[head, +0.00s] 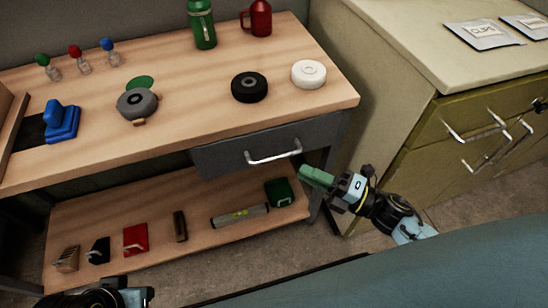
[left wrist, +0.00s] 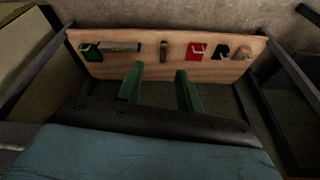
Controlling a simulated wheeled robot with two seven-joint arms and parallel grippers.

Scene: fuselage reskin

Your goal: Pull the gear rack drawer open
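The grey drawer (head: 222,157) sits under the right part of the wooden bench top and looks shut. Its silver bar handle (head: 274,157) runs across the front. My right gripper (head: 304,172) has green fingers and is just right of and slightly below the handle in the head view, apart from it. Its fingers overlap from this angle, so their gap is hidden. My left gripper (left wrist: 160,75) shows in the left wrist view with two green fingers apart and nothing between them. In the head view only a dark part of my left arm shows at the bottom left.
The bench top (head: 190,93) holds bottles, a black disc (head: 249,87) and a white disc (head: 308,74). The lower shelf (head: 205,239) holds several small items, including a level (head: 240,215). An olive cabinet (head: 415,140) stands close on the right.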

